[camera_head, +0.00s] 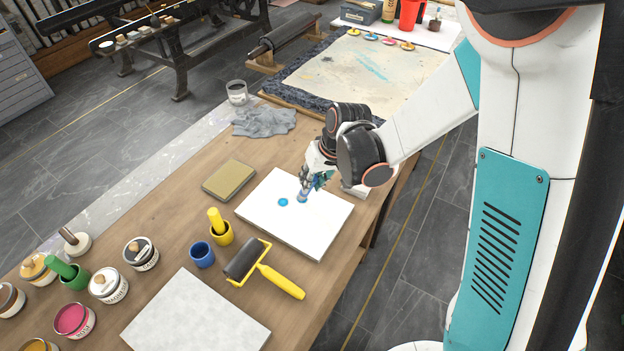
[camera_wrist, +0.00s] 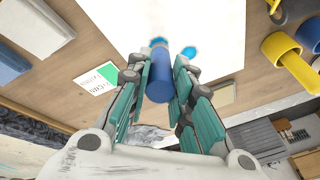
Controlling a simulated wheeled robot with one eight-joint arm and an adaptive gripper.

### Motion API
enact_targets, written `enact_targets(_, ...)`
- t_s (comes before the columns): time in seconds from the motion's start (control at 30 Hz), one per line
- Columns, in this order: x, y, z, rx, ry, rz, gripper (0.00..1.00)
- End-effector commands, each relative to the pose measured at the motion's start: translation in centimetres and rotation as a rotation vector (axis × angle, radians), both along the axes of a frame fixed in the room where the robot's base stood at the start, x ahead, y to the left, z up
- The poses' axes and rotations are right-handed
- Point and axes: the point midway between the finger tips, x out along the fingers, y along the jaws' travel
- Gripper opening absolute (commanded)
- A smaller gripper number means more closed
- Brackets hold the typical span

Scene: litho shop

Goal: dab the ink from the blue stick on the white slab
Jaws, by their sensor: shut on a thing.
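The white slab (camera_head: 310,225) lies flat on the wooden bench; it also shows in the wrist view (camera_wrist: 135,18). Two blue ink dabs are on it, one clear of the stick (camera_head: 283,202) and one at the stick's end (camera_wrist: 158,42). My gripper (camera_head: 313,183) is above the slab, shut on the blue stick (camera_wrist: 162,82). The stick points down at the slab, its lower end over or on the second dab; I cannot tell whether it touches. The blue cup (camera_head: 202,255) stands empty left of the slab.
Left of the slab are a yellow stick (camera_head: 215,219) in a yellow cup, an ink roller (camera_head: 262,268) and a tan block (camera_head: 229,180). A pale grey slab (camera_head: 195,318), a green stick (camera_head: 60,267) and several ink tins are nearer. A grey cloth (camera_head: 264,121) lies farther back.

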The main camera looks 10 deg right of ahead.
Motion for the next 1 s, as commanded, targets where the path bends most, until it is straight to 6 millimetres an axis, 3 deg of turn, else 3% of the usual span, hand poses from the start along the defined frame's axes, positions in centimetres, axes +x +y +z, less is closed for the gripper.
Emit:
enact_targets(0.17, -0.1, 0.0, 0.3, -0.001, 0.002, 0.000, 0.00)
enact_targets(1.0, 0.0, 0.0, 6.4, 0.000, 0.001, 0.000, 0.00)
